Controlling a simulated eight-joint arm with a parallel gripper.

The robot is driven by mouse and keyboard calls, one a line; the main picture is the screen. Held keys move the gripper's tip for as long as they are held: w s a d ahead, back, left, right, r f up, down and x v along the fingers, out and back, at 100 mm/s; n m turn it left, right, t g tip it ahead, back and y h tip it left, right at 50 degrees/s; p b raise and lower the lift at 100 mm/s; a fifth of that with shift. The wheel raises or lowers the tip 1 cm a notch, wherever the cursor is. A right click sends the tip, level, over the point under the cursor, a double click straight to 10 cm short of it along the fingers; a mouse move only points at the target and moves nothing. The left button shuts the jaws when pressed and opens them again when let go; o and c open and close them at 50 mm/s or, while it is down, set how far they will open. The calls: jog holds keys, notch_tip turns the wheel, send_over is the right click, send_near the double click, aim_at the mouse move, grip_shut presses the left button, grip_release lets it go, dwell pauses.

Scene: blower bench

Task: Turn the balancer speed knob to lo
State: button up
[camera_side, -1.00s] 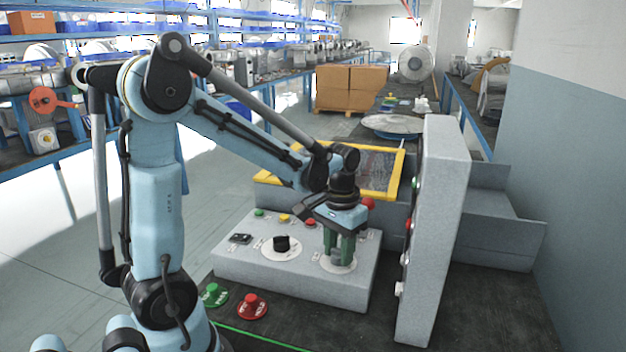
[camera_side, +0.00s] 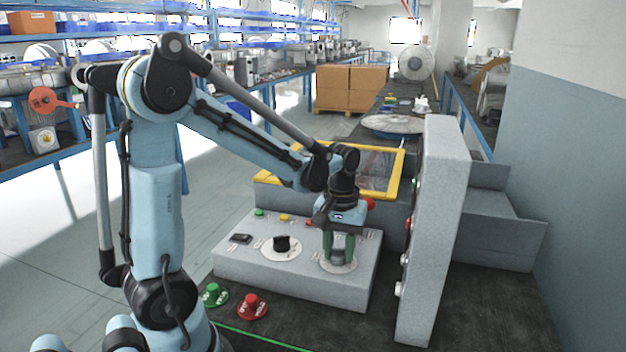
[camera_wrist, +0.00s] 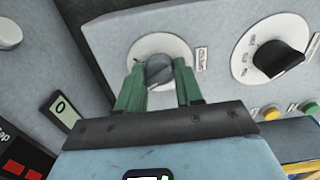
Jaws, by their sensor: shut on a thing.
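A grey knob (camera_side: 338,257) stands on a round white dial plate on the right part of the grey sloped control panel (camera_side: 300,283). My gripper (camera_side: 338,248) points down over it, with its green fingers closed on the knob's two sides. In the wrist view the knob (camera_wrist: 158,71) sits between the fingertips (camera_wrist: 160,78), and the white dial plate (camera_wrist: 150,45) shows around it. The small labels around this dial are too blurred to read, so I cannot tell which mark the knob points to.
A larger black knob (camera_side: 282,243) on a white dial is left of my gripper. A black switch (camera_side: 241,238) and small buttons share the panel. Green (camera_side: 213,295) and red (camera_side: 252,306) push-buttons stand in front. A tall grey upright panel (camera_side: 435,240) is close on the right.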

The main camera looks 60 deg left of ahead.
aim_at(339, 249)
jog(key=o, duration=1)
notch_tip(339, 249, up, 12)
jog(key=shift+r, duration=0.1)
dwell(0.5)
jog(key=shift+s+d+f+m+t, duration=0.65)
jog(key=shift+d+f+m+t, duration=0.4)
jog(key=shift+d+m, duration=0.55)
jog(key=shift+s+d+f+m+t, duration=0.7)
jog(key=shift+d+f+m+t, duration=0.2)
jog(key=shift+d+m+t, duration=0.5)
jog(key=shift+s+d+f+m+t, duration=0.65)
jog(key=shift+d+f+m+t, duration=0.35)
jog(key=shift+d+m, duration=0.7)
